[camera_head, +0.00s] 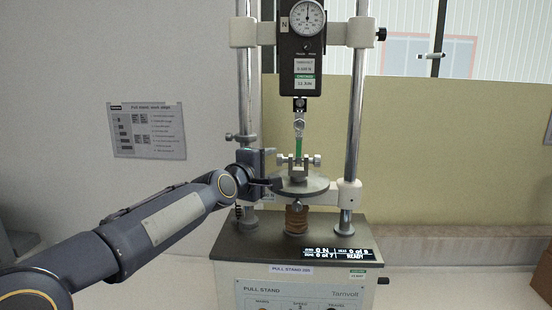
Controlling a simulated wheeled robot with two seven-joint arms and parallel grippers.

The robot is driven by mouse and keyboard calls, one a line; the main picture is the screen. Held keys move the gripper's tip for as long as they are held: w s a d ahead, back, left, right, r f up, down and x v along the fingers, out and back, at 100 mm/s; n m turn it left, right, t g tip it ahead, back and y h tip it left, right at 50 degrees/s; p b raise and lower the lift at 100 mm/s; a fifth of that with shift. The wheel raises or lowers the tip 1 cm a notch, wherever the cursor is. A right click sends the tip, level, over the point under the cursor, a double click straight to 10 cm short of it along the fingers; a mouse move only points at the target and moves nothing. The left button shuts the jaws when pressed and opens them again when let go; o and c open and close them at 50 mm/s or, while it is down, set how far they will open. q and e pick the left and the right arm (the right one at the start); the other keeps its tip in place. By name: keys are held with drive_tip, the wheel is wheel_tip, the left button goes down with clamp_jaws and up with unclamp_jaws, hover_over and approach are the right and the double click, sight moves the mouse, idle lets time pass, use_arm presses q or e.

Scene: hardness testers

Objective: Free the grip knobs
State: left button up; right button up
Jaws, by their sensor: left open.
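The pull stand (295,238) stands ahead with two steel columns. Its lower grip (299,168) sits on a round grey plate (300,185), with a left knob (281,160) and a right knob (317,160) on its sides. A green strip (299,147) runs upright from the lower grip to the small upper grip (299,124) under the gauge. My left gripper (270,168) is open, close to the left of the lower grip and near the plate's left edge. I cannot tell whether it touches the knob. My right gripper is not in view.
The left column (244,90) and right column (356,110) flank the grips. A dial gauge (307,18) hangs above. The display (338,254) reads 0 N and READY. A notice sheet (147,131) is on the wall. Space right of the stand is clear.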

sight(278, 165)
use_arm(q)
drive_tip(key=shift+p+x, duration=0.5)
drive_tip(key=shift+x, duration=1.4)
drive_tip(key=c, duration=1)
drive_tip(key=shift+f+b, duration=0.2)
drive_tip(key=shift+b, duration=0.25)
drive_tip(key=f+m+t+h+b, duration=0.1)
drive_tip(key=t+b, duration=0.2)
drive_tip(key=b, duration=1)
drive_tip(key=shift+f+m, duration=0.1)
drive_tip(key=shift+m, duration=0.2)
drive_tip(key=shift+t+h+b, duration=0.3)
drive_tip(key=shift+b, duration=0.35)
drive_tip(key=shift+r, duration=0.35)
